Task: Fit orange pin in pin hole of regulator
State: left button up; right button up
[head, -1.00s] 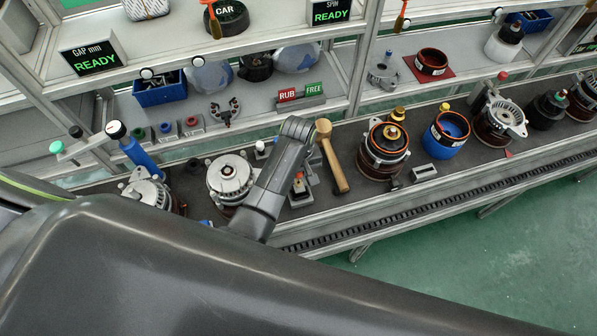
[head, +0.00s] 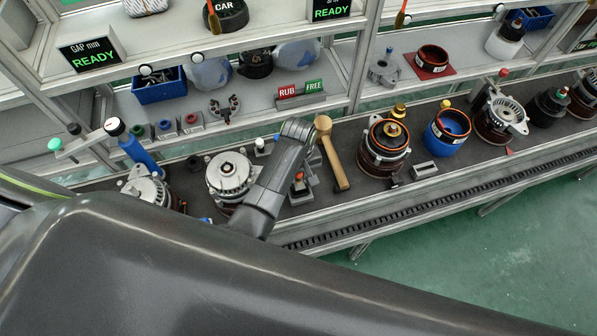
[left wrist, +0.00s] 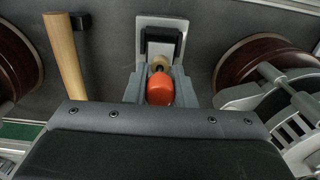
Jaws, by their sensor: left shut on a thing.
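The orange pin (left wrist: 160,88) stands out below the middle of the left wrist view, with a tan tip pointing away from me. My left gripper (left wrist: 159,78) is shut on it, with a grey finger on either side. The pin shows small in the head view (head: 299,176), beside my left arm's dark grey link. Just beyond the pin is a grey stand (left wrist: 176,22) with a black block (left wrist: 161,41), which looks like the regulator. I cannot make out its pin hole or whether the pin's tip is in it. My right gripper is not in view.
A wooden-handled mallet (head: 333,155) lies right of the stand. A silver alternator (head: 228,175) stands to its left and a copper-wound one (head: 384,148) to its right. The shelf edge with the RUB/FREE sign (head: 300,91) runs behind. The bench (head: 455,166) has a narrow free front strip.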

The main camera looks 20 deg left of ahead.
pick_arm(q)
jog(key=shift+f, duration=0.7)
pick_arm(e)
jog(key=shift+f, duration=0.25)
pick_arm(q)
jog(key=o, duration=1)
jog(key=shift+o, duration=0.2)
jog(key=shift+r, duration=0.15)
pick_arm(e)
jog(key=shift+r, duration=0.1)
